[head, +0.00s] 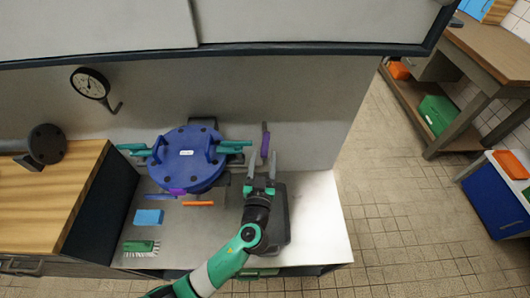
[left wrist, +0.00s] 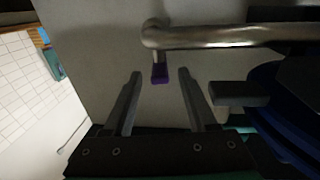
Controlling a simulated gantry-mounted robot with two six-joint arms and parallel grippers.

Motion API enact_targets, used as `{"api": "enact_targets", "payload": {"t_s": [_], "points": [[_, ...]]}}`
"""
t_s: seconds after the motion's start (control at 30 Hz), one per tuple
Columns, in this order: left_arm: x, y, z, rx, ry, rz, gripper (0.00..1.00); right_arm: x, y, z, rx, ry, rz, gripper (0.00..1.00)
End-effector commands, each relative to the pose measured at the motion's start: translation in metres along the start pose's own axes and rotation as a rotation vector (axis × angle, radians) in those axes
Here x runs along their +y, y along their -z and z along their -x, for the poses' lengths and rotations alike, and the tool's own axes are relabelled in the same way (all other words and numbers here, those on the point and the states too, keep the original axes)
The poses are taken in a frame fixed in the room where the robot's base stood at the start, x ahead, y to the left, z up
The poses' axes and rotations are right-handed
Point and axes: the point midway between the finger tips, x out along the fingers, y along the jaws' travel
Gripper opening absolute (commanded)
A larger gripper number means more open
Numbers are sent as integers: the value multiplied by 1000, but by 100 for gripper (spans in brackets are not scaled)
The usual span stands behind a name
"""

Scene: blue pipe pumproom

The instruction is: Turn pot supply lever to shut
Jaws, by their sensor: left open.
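A small purple lever (head: 265,142) stands upright against the wall, right of the round blue pot (head: 186,155). In the left wrist view the purple piece (left wrist: 160,74) hangs below the end of a grey metal pipe (left wrist: 230,36). My left gripper (head: 262,162) is open and empty, its fingers pointing at the wall just below the lever. In the left wrist view the purple piece shows between the tips of my left gripper (left wrist: 160,80); I cannot tell the depth gap. My right gripper is not in view.
Teal handles (head: 236,146) stick out beside the pot. A blue sponge (head: 148,217), a green brush (head: 140,246) and an orange item (head: 198,203) lie on the bench (head: 318,215). The bench's right end is clear.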

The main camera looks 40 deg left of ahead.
Motion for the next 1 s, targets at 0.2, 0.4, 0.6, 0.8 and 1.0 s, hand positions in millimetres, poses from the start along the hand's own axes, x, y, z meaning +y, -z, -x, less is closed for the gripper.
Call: {"api": "enact_targets", "payload": {"t_s": [0.2,0.4,0.6,0.8,1.0], "points": [[0,0,-35,0,1,2,57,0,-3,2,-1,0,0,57],[0,0,-42,-1,-1,1,57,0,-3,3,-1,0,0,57],[0,0,-41,-1,-1,1,48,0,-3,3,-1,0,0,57],[0,0,-41,-1,-1,1,12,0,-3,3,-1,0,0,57],[0,0,-41,-1,-1,1,0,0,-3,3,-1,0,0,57]]}}
